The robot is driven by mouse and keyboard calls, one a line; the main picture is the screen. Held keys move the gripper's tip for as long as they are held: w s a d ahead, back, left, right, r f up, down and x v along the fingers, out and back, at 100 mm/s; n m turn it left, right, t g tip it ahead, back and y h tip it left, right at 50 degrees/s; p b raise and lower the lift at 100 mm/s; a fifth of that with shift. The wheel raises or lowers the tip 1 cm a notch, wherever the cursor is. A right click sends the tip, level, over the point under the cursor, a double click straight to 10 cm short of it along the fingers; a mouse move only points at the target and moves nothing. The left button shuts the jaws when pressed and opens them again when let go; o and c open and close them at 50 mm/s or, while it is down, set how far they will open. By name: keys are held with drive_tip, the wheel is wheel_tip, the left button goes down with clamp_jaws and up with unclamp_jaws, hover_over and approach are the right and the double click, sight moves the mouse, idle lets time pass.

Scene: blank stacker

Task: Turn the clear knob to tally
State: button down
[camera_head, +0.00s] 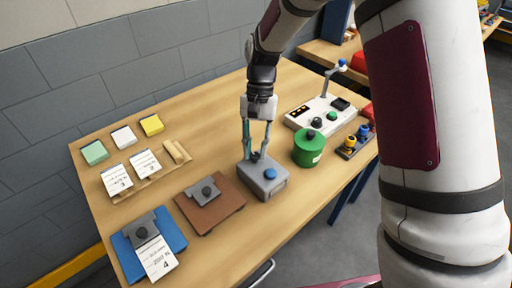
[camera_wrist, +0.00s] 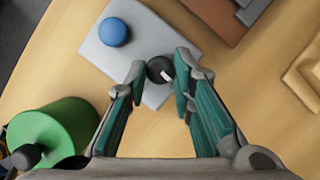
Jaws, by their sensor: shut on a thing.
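A grey box (camera_head: 266,184) stands on the table below my gripper. It carries a blue button (camera_head: 270,174) and a black knob (camera_wrist: 160,70) with a white pointer mark. My gripper (camera_head: 255,157) points down at the knob, and its fingers are shut on the knob's two sides. In the wrist view the fingertips flank the knob, and the blue button (camera_wrist: 114,32) is up and to the left. No "clear" or "tally" lettering is readable.
A green canister (camera_head: 309,148) stands close right of the box. Behind it is a white panel (camera_head: 325,112) with knobs and a lamp arm. A brown board (camera_head: 228,208) lies left, a blue board (camera_head: 175,238) farther left. Cards and colored pads lie at the back left.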

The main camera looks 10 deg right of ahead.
drive_tip(key=shift+n, duration=0.6)
drive_tip(key=shift+a+h, duration=0.1)
drive_tip(key=shift+h, duration=0.2)
drive_tip(key=c, duration=1.4)
unclamp_jaws()
drive_tip(key=shift+o, duration=0.2)
drive_tip(key=v, duration=1.2)
